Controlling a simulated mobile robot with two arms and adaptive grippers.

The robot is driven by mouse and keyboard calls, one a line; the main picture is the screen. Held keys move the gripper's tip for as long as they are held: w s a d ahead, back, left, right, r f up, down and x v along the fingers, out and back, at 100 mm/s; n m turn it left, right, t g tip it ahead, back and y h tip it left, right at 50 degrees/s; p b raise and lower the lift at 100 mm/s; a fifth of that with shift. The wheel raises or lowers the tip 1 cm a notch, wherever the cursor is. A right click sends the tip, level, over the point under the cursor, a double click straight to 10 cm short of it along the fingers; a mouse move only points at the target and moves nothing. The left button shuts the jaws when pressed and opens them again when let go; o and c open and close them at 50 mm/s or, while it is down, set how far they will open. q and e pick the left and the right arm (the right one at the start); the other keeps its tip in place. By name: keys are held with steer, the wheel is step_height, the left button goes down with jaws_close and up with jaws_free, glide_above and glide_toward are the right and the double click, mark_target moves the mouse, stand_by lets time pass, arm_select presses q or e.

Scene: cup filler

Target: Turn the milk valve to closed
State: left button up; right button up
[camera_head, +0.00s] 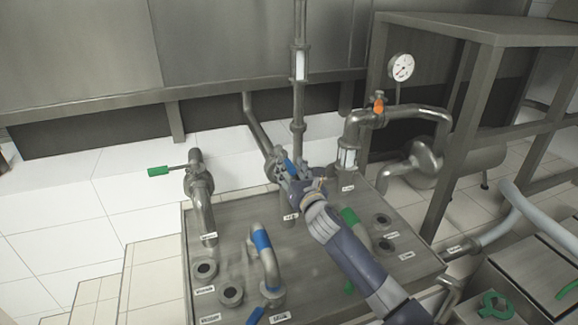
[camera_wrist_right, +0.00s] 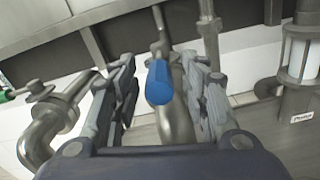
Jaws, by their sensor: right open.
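In the right wrist view the handle points toward my palm and lies between the two open fingers of my right gripper (camera_wrist_right: 162,68). Small gaps show on both sides of it. In the head view my right gripper (camera_head: 283,164) reaches the valve from the lower right and hides most of it; a bit of blue shows. My left gripper is not in view.
A green-handled valve (camera_head: 160,171) stands to the left and an orange-handled valve (camera_head: 379,104) to the right, near a pressure gauge (camera_head: 401,67).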

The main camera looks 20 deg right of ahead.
steer(key=shift+w, duration=0.65)
steer(key=shift+w+f, duration=0.1)
steer(key=shift+w, duration=0.05)
jaws_close()
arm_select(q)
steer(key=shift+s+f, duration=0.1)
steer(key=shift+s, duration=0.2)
